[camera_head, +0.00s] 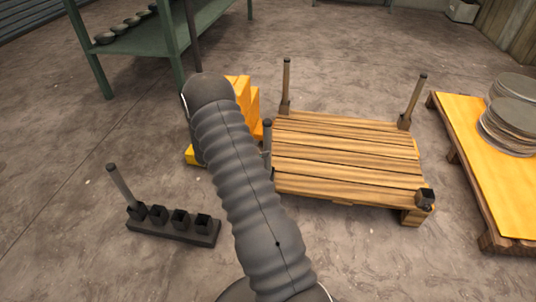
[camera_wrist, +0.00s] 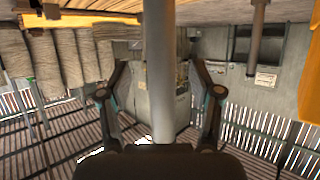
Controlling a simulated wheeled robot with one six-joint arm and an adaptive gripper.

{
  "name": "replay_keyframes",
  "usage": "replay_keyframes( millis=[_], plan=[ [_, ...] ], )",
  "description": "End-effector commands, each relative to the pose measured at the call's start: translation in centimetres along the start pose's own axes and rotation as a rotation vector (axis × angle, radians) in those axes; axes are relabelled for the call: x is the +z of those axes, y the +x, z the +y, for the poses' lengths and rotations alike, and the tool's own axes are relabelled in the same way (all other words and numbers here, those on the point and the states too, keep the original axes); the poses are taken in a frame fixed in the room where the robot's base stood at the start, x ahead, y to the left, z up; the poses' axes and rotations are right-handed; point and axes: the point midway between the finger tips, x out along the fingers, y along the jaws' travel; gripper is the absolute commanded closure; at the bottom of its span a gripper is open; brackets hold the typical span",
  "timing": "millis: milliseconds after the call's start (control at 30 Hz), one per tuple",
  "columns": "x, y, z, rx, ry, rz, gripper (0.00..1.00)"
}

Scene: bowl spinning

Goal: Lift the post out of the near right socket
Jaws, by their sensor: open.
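The slatted wooden pallet (camera_head: 345,150) has corner sockets. Its near right socket (camera_head: 425,198) shows as a dark square box with no post standing in it in the head view. Posts stand at its far left (camera_head: 287,80) and far right (camera_head: 415,95) corners, and a darker post (camera_head: 267,135) shows at its near left, beside my arm. My gripper is hidden behind my arm in the head view. In the wrist view my gripper (camera_wrist: 160,92) is open, with a grey post (camera_wrist: 160,60) running between its two fingers, apart from both. Which post this is I cannot tell.
A black rack (camera_head: 172,230) with one leaning post (camera_head: 120,185) and several empty sockets lies at left. Yellow blocks (camera_head: 240,95) stand behind my arm. A yellow-topped pallet (camera_head: 470,150) with stacked discs (camera_head: 510,125) is at right. A green table (camera_head: 150,38) stands far left.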

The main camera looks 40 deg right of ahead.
Motion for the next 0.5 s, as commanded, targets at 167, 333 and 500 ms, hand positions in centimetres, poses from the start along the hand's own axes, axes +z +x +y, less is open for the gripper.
replay_keyframes(
  millis=[167,333,500],
  plan=[
    [0.4,2.2,-0.1,0.003,0.000,0.000,0.36],
    [0.5,4.4,-0.2,0.002,0.001,0.000,0.36],
    [0.5,4.8,-0.2,0.000,0.000,0.000,0.36]
  ],
)
